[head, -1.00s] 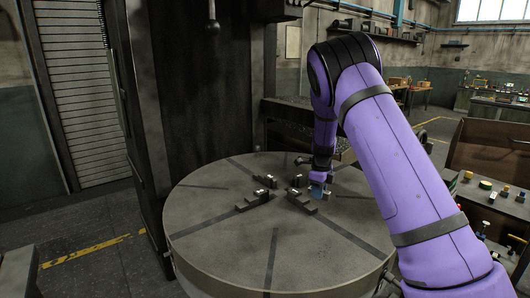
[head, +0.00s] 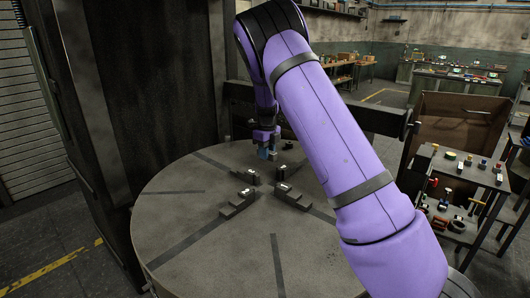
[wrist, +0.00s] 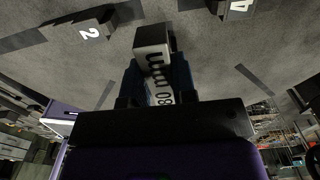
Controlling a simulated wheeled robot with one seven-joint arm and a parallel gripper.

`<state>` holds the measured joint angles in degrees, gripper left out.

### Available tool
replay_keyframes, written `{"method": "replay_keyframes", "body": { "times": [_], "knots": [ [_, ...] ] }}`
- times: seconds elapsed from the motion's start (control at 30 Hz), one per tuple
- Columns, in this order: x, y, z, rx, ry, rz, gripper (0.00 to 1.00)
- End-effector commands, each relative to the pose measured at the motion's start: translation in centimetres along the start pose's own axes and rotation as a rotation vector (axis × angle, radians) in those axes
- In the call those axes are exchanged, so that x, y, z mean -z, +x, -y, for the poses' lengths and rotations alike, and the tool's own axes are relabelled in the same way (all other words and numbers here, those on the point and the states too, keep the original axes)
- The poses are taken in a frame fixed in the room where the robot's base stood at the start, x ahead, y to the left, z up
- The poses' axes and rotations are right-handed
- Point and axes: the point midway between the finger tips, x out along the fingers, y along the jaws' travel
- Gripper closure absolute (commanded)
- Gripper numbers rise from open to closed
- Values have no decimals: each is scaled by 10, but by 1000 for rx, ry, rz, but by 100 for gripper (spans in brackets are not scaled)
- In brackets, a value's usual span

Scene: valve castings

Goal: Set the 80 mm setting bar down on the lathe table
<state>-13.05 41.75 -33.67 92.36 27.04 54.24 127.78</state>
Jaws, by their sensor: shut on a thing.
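The 80 mm setting bar (wrist: 151,48) is a grey block with a pale face marked "80 mm". It is held between the two blue fingers of my gripper (wrist: 156,82) in the wrist view. In the head view my gripper (head: 268,152) points down over the far side of the round lathe table (head: 170,225); the bar there is small and mostly hidden by the fingers. I cannot tell whether the bar touches the table top.
Dark stepped chuck jaws stand on the table, including one near the middle (head: 237,203); the wrist view shows jaws marked 2 (wrist: 93,28) and 4 (wrist: 236,6). Bare table lies between them. A dark machine column (head: 150,80) rises behind left. A shelf cart (head: 465,185) stands right.

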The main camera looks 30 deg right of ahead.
Motion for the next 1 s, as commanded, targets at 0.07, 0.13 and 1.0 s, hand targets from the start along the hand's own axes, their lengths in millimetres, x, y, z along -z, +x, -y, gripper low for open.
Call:
{"method": "replay_keyframes", "body": {
  "times": [0.07, 0.13, 1.0],
  "knots": [
    [-1, -1, 0, 0, 0, 1, 100],
    [-1, 0, 0, 0, 0, 0, 100],
    [-1, 50, 0, 0, -1, 1, 100]
  ]
}}
